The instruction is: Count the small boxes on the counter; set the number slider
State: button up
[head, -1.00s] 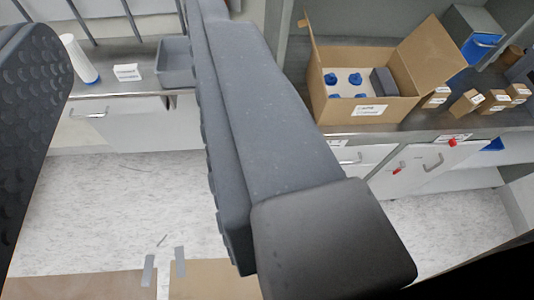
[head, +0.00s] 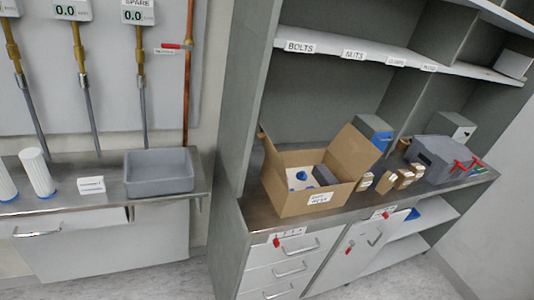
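Several small brown boxes with white labels stand in a row on the right counter (head: 335,222). The leftmost small box (head: 365,181) is just right of a large open carton. More follow to its right: one small box (head: 385,182) and another (head: 404,178), with the far ones partly overlapping, so their exact number is hard to tell. I cannot make out a number slider in this view. My gripper is not in view.
The open carton (head: 290,203) holds blue and white items. A grey bin (head: 440,165) with red handles and a blue-fronted box (head: 374,135) stand nearby. Gauges hang above.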

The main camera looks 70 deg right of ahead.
aim_at(276, 243)
jog(key=z, duration=0.15)
jog(key=k, duration=0.55)
jog(key=z, duration=1.75)
jog(key=i, duration=0.5)
jog(key=u, duration=0.05)
